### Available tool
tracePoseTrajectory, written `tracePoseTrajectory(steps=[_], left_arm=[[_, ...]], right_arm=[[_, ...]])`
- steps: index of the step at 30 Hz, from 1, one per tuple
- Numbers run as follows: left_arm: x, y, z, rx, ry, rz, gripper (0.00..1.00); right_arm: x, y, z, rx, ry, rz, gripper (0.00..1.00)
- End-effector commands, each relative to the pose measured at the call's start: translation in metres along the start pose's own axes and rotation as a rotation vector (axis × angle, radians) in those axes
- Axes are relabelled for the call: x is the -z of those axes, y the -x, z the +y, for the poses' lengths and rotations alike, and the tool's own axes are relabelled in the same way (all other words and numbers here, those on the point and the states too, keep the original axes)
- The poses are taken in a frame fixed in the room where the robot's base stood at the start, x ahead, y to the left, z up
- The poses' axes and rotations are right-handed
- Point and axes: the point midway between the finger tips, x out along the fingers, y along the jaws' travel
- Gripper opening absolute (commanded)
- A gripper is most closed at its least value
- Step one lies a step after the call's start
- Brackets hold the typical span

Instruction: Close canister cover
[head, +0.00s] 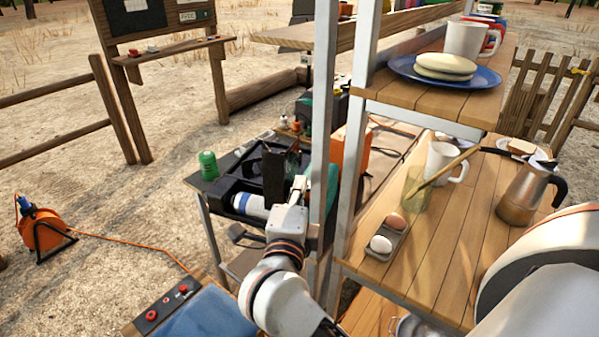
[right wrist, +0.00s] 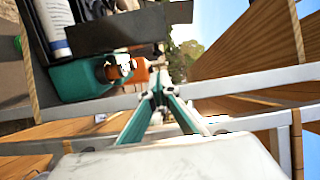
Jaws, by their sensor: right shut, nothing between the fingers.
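A teal canister (right wrist: 78,80) shows in the right wrist view beside a dark tray, with a small orange-brown and white part (right wrist: 120,67) at its end. I cannot tell whether that part is the cover or how it sits. In the head view a teal shape (head: 332,185), probably the same canister, is mostly hidden behind a metal post. My right gripper (head: 299,183) is near the tray and post, partly hard to make out. In the right wrist view its fingers (right wrist: 157,92) meet, shut and empty, to the right of the canister and apart from it. My left gripper is not in view.
A metal shelf post (head: 322,110) stands close to my right gripper. A wooden shelf (head: 440,235) at right holds eggs, a glass, a mug and a moka pot. The dark tray (head: 222,202) holds a white and blue bottle (head: 249,205). A green can (head: 208,166) stands left.

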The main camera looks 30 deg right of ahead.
Motion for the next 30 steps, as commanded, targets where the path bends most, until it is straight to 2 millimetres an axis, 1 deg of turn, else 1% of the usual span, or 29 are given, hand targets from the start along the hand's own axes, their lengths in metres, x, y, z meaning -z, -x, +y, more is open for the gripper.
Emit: tracePoseTrajectory(steps=[9, 15, 21, 30], left_arm=[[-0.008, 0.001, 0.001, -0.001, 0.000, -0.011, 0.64], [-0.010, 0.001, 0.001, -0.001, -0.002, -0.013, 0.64], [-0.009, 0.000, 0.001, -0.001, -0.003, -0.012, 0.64], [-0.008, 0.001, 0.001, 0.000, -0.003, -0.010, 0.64]], right_arm=[[0.001, -0.054, -0.002, 0.007, 0.003, 0.003, 0.00], [0.001, -0.081, -0.001, 0.006, 0.004, 0.003, 0.00], [0.001, -0.091, -0.001, 0.004, 0.002, 0.002, 0.00], [0.001, -0.092, -0.001, 0.004, 0.001, 0.002, 0.00]])
